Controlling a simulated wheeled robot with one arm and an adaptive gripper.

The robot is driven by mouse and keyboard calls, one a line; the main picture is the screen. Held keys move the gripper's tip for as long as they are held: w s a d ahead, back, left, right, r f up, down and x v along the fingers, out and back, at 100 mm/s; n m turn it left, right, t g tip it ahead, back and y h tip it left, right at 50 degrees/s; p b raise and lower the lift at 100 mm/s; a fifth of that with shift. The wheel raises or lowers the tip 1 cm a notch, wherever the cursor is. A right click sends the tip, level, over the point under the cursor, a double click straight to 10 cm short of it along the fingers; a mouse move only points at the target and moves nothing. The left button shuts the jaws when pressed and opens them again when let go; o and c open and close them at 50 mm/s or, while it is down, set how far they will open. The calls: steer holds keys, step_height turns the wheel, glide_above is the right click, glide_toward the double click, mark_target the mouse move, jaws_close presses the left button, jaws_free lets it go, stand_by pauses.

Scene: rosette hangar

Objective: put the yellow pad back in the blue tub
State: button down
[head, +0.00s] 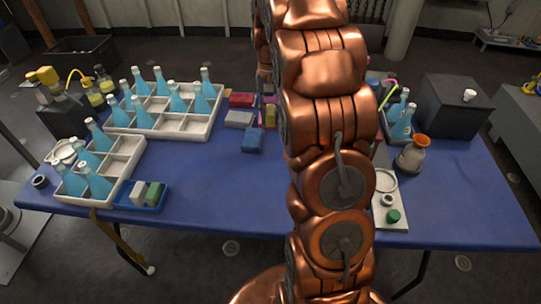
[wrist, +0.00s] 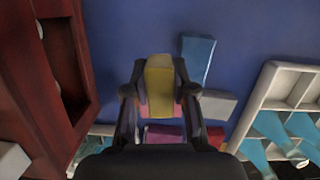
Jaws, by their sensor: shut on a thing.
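The yellow pad (wrist: 159,88) is between the two dark fingers of my gripper (wrist: 160,75) in the wrist view, and the gripper is shut on it. The pad also shows in the head view (head: 270,116), just left of my arm, among other pads on the blue table. I cannot tell whether it is lifted off the surface. Pink shows beside and below it in the wrist view. The blue tub (head: 132,207) is at the table's front left, holding a white pad (head: 139,192) and a green pad (head: 154,193). My arm hides the gripper in the head view.
A blue pad (head: 253,140), a grey pad (head: 239,119) and a red pad (head: 242,100) lie near the gripper. White bottle crates (head: 185,131) stand at the left. A dark red wooden box (wrist: 75,60) is close by in the wrist view. The table's front middle is clear.

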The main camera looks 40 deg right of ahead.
mark_target(280, 151)
steer(key=shift+m, duration=0.5)
steer(key=f, duration=0.3)
steer(key=s+d+f, duration=0.1)
steer(key=f, duration=0.3)
steer(key=d+f, duration=0.1)
steer(key=f, duration=0.2)
steer(key=shift+s+d+f, duration=0.2)
steer(key=shift+s, duration=0.2)
steer(key=shift+f, duration=0.15)
steer(key=c, duration=0.9)
jaws_free()
steer(key=shift+c, duration=0.2)
steer(key=b+v, duration=0.1)
steer(key=v, duration=1.1)
